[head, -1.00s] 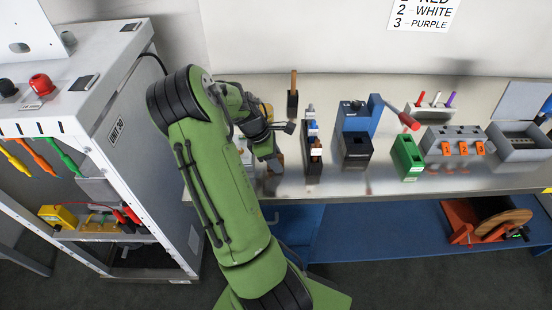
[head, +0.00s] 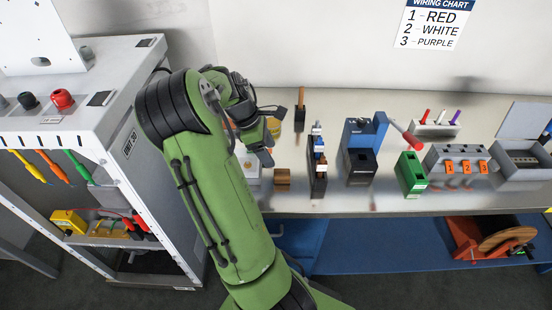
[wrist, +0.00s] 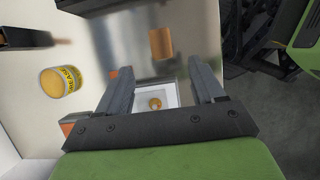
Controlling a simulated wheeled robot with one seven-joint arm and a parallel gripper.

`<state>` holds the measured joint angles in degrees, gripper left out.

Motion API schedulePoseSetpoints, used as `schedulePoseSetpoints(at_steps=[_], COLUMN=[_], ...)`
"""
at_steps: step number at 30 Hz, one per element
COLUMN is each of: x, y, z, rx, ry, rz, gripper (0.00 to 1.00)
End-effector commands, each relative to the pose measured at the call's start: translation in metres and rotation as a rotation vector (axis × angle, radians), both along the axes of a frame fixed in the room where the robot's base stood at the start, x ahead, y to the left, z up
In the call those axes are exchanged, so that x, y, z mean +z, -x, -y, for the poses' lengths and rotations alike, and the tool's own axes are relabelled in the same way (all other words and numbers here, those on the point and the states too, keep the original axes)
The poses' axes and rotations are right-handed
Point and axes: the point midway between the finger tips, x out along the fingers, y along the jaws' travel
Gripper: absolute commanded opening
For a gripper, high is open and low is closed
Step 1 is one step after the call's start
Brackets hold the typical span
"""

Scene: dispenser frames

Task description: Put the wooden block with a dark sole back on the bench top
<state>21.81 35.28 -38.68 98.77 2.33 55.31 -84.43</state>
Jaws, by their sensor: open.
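The wooden block with a dark sole (head: 282,176) rests on the bench top near its front edge, with a dark band low on its side. It also shows in the wrist view (wrist: 160,43) as a plain brown block, beyond the fingertips. My gripper (head: 267,152) is open and empty, just above and left of the block in the head view. In the wrist view my gripper (wrist: 162,72) has its two fingers spread apart, with the block clear of both. The sole's underside is hidden against the bench top (head: 335,202).
A yellow tin (wrist: 62,82) stands behind my gripper. A small white tray (wrist: 172,96) with a round piece lies left of the block. A dark rack (head: 318,180) stands close right of the block, and a wood-topped dark piece (head: 300,105) behind. A grey cabinet (head: 85,80) is at left.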

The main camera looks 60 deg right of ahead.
Motion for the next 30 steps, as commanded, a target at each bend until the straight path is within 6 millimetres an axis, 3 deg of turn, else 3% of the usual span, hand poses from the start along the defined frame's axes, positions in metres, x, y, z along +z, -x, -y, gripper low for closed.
schedulePoseSetpoints(at_steps=[3,9,12,14,17,20,25,27,30], x=[0.010,0.011,0.021,0.034,0.062,0.091,0.128,0.133,0.133], y=[-0.003,-0.005,-0.015,-0.027,-0.045,-0.048,-0.016,0.004,0.028], z=[-0.002,-0.004,-0.022,-0.048,-0.107,-0.172,-0.277,-0.308,-0.334], rx=[0.000,-0.002,-0.028,-0.062,-0.135,-0.204,-0.310,-0.349,-0.398], ry=[0.000,0.000,0.000,-0.004,-0.027,-0.067,-0.147,-0.173,-0.198], rz=[0.000,0.005,0.073,0.155,0.322,0.472,0.693,0.762,0.832], gripper=[0.68,0.68,0.68,0.68,0.68,0.68,0.68,0.68,0.68])
